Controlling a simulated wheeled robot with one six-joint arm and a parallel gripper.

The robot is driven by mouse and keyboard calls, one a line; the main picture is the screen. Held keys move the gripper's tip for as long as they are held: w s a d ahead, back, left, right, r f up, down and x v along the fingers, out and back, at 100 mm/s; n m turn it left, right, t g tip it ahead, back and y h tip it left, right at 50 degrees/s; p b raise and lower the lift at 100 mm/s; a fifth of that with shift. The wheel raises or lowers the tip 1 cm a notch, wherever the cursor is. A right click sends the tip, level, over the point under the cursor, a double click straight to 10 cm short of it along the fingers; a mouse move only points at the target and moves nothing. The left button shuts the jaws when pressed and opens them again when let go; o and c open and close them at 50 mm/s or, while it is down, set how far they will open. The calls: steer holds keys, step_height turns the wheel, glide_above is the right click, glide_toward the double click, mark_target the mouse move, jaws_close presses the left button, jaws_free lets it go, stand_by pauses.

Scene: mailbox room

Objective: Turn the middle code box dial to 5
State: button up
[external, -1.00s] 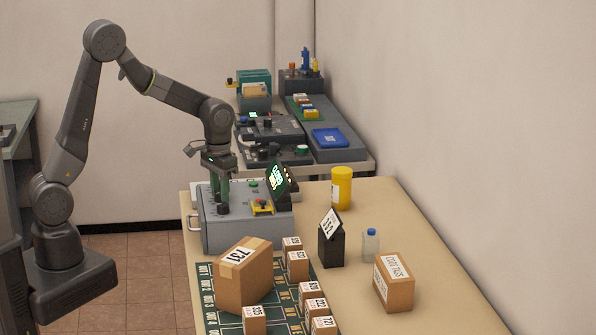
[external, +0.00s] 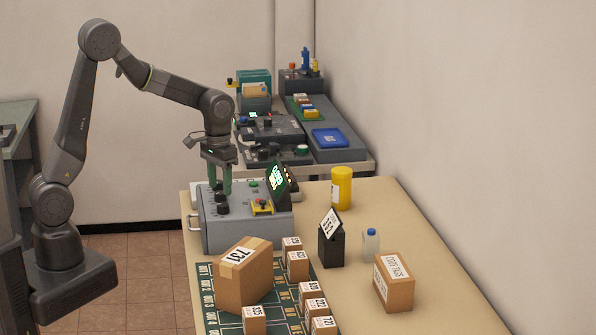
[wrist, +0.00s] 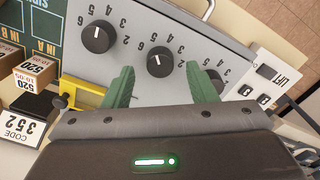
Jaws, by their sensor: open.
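The grey code box (external: 245,232) stands on the table with black dials on its top. In the wrist view, the middle dial (wrist: 160,62) lies between my gripper's green fingers (wrist: 160,70), which are apart with gaps on both sides. It carries a small white mark; I cannot surely tell which number it points to. Another dial (wrist: 97,37) sits to its left, and a third (wrist: 216,80) is partly hidden behind the right finger. In the external view, my gripper (external: 220,190) is open, pointing down just above the dials.
A carton marked 731 (external: 243,275) stands in front. A black stand (external: 331,245) and a yellow canister (external: 341,188) are further right.

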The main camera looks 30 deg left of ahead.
mark_target(220, 192)
step_height(220, 192, up, 12)
steer(key=shift+f, duration=0.2)
stand_by(0.4)
step_height(220, 192, down, 14)
stand_by(0.6)
steer(key=shift+r, duration=0.1)
